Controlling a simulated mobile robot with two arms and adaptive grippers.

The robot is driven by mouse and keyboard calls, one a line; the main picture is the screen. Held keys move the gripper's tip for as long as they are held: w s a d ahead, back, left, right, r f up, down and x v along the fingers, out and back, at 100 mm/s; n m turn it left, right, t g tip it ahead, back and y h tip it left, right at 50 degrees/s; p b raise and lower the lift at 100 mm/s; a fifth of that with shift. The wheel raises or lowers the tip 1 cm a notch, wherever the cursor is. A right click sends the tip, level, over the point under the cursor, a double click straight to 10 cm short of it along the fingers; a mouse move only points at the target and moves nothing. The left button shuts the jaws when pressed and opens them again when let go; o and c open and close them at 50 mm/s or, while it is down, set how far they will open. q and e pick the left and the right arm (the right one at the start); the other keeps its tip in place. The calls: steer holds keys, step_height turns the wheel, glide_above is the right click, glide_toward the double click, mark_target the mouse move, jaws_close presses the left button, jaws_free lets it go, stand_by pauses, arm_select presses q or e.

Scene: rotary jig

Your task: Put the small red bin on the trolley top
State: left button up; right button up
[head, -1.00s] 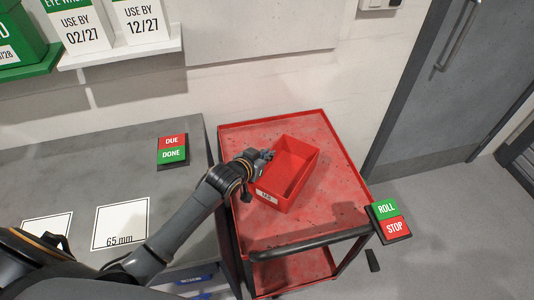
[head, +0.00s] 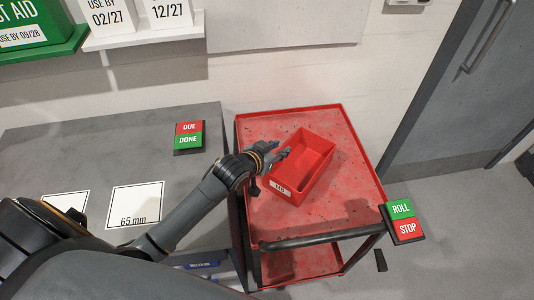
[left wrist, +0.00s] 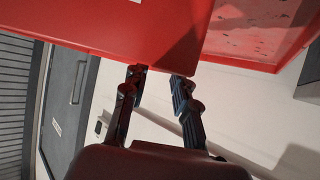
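The small red bin (head: 303,165) sits on the red trolley top (head: 345,195), toward its back left, with a white label on its near end. My left gripper (head: 284,153) is at the bin's left rim in the head view. In the left wrist view, its two dark fingers (left wrist: 158,74) stand apart with nothing seen held between them. The bin's red wall (left wrist: 110,25) is just past the fingertips; I cannot tell whether they touch it. My right gripper is not in view.
A grey worktop (head: 110,150) with a DUE/DONE sign (head: 188,138) is to the left. A dark push handle (head: 315,237) and a ROLL/STOP sign (head: 403,221) are at the trolley's near side. The trolley top is clear in front of the bin. A wall stands behind.

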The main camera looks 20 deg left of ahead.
arm_select(q)
steer(key=v, duration=0.9)
steer(key=shift+s+r, duration=0.1)
steer(key=shift+s, duration=0.05)
